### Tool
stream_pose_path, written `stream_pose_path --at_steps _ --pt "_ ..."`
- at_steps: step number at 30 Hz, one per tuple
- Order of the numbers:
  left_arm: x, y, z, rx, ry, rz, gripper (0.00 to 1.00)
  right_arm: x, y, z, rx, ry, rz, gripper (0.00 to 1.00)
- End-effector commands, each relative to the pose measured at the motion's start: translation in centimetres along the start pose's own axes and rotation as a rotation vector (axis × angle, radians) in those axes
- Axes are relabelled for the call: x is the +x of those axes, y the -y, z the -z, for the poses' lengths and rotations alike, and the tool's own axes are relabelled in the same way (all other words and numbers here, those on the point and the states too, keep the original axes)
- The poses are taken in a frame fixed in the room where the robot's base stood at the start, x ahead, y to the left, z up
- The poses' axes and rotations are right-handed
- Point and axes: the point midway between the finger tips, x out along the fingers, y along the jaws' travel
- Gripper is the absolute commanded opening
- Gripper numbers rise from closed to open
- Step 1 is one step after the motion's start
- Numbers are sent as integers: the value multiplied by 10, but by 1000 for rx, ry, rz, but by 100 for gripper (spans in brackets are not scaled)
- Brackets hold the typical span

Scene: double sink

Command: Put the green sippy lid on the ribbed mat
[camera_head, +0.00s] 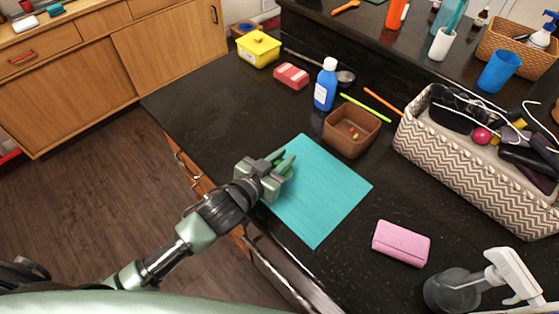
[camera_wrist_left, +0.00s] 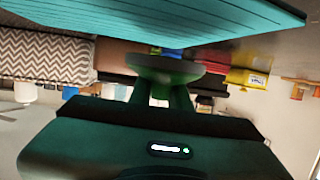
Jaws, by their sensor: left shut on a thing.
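The ribbed mat (camera_head: 322,195) is a flat teal sheet on the dark counter, and its ribbed surface also spans the top of the left wrist view (camera_wrist_left: 190,18). My left gripper (camera_head: 282,163) is over the mat's left part, shut on the green sippy lid (camera_head: 287,172). The fingers hide much of the lid in the head view. In the left wrist view, which looks upside down, the lid (camera_wrist_left: 165,68) shows as a round green disc between the fingertips, seemingly a little apart from the mat. My right gripper is in neither view.
A brown bowl (camera_head: 350,128) stands by the mat's far edge, with a blue bottle (camera_head: 325,85) behind it. A zigzag-patterned basket (camera_head: 470,165) fills the right side. Most of the mat is clear.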

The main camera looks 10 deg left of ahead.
Motion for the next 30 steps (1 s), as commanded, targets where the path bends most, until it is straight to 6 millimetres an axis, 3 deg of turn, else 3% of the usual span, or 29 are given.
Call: stream_pose_path --at_steps 6,19,20,21,22,30 --pt "8 0 -28 -3 3 1 0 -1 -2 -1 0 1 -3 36" --pt "10 0 -34 -1 2 1 0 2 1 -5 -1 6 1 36" --pt "10 0 -33 -1 2 1 24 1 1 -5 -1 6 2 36" --pt "10 0 -32 -1 2 1 35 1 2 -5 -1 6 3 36" --pt "10 0 -33 0 2 1 40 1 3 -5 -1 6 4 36" --pt "10 0 -32 0 2 1 40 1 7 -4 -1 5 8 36"
